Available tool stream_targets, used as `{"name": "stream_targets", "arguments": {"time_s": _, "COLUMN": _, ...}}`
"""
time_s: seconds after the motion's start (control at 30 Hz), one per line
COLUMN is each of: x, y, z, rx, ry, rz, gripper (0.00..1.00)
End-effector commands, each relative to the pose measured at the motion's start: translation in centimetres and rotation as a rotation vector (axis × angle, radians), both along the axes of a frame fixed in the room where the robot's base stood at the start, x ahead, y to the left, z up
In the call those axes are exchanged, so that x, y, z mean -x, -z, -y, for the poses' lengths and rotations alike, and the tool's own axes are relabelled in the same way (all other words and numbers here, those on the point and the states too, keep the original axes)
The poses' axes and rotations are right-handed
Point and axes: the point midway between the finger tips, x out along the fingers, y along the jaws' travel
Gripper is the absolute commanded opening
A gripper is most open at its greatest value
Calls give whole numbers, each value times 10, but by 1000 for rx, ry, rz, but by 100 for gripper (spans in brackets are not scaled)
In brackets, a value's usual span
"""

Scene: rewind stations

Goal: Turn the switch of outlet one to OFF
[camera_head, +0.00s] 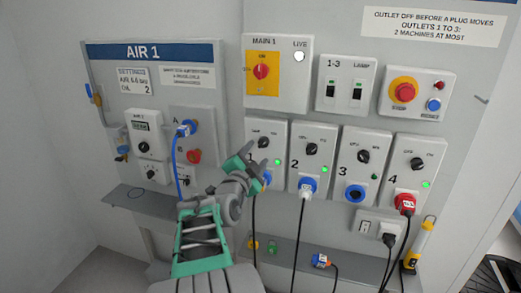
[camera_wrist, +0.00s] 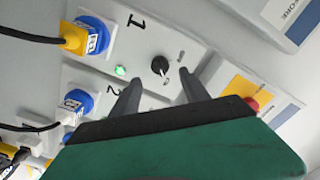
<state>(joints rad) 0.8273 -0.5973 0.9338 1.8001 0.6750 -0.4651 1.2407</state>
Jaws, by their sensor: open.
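The outlet one switch is a small black knob (camera_head: 264,143) near the top of the leftmost outlet panel (camera_head: 277,133). In the wrist view the knob (camera_wrist: 160,66) shows between and just beyond my fingertips. A green lamp (camera_wrist: 120,71) beside it is lit.
Outlets three (camera_head: 359,163) and four (camera_head: 415,172) follow. The MAIN 1 panel with its red switch (camera_head: 261,71) is above. Cables hang below the outlets. The AIR 1 panel (camera_head: 143,53) is to the left.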

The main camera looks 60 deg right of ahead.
Motion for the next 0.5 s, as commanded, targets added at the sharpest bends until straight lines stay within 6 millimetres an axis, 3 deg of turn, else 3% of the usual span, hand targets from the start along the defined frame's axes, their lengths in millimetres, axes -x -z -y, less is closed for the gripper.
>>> {"name": "stream_targets", "arguments": {"time_s": 0.23, "x": -8, "y": -2, "z": 47, "rx": -4, "ry": 0, "rz": -3, "gripper": 54}}
{"name": "stream_targets", "arguments": {"time_s": 0.5, "x": -12, "y": 0, "z": 61, "rx": -3, "ry": -5, "rz": -3, "gripper": 54}}
